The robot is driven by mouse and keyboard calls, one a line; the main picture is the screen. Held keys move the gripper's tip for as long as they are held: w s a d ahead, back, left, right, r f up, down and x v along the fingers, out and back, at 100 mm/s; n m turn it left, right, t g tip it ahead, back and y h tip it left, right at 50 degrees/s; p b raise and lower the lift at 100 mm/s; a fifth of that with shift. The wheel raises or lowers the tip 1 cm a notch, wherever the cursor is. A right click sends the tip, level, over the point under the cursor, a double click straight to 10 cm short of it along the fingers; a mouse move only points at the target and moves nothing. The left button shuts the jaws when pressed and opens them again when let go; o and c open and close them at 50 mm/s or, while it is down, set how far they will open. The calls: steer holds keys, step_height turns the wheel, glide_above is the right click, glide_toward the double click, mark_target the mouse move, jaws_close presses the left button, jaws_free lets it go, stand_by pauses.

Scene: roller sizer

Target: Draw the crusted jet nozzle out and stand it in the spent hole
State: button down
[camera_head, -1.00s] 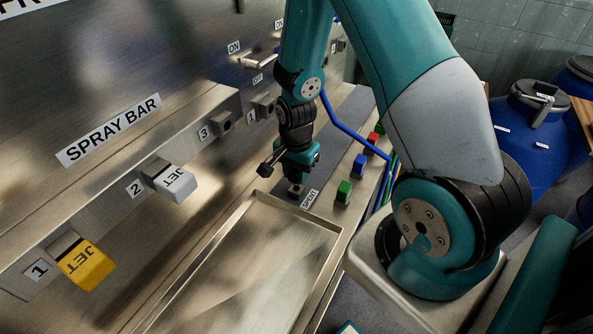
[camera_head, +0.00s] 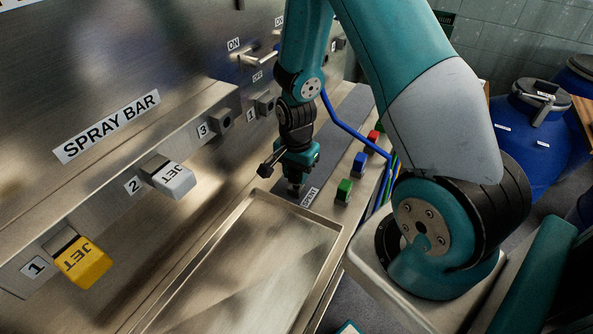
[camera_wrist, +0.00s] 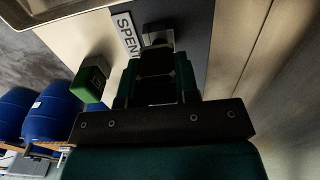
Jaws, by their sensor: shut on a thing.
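My gripper (camera_head: 296,178) points down at the SPENT label (camera_head: 310,197) on the dark grey strip, beyond the tray's far end. In the wrist view my gripper (camera_wrist: 158,60) is shut on a small grey piece (camera_wrist: 158,37), mostly hidden by the fingers, beside the SPENT label (camera_wrist: 128,34). I take it for the crusted nozzle; its crust does not show. The spent hole is hidden, so I cannot tell whether the piece is in it. On the spray bar, a yellow jet (camera_head: 84,262) sits at place 1 and a pale grey jet (camera_head: 174,179) at place 2. Place 3 (camera_head: 221,121) holds no coloured jet.
An empty metal tray (camera_head: 337,232) lies in front of the bar. Green (camera_head: 344,190), blue (camera_head: 360,162) and red (camera_head: 374,137) blocks stand along the ledge right of my gripper. Blue drums (camera_head: 530,120) stand at the right. A handled valve (camera_head: 258,57) is on the panel behind.

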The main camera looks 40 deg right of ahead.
steer(key=shift+f+b, duration=0.9)
steer(key=shift+f, duration=0.3)
steer(key=c, duration=0.8)
jaws_free()
steer(key=shift+r, duration=0.1)
step_height(320, 180, up, 17)
steer(key=shift+r+b, duration=0.2)
steer(key=shift+b, duration=0.6)
steer(key=s+a+r+n+y, duration=0.1)
steer(key=s+a+r+n, duration=0.1)
steer(key=s+a+n, duration=0.3)
steer(key=s+a+r+n+y, duration=0.1)
steer(key=s+a+r+n, duration=0.2)
steer(key=s+a+n, duration=0.3)
steer(key=s+a+r+n+y, duration=0.2)
steer(key=s+a+n, duration=0.3)
steer(key=a+n, duration=0.4)
steer(key=shift+s+a+r+n, duration=0.15)
steer(key=shift+a+r+n, duration=0.25)
steer(key=shift+n, duration=0.2)
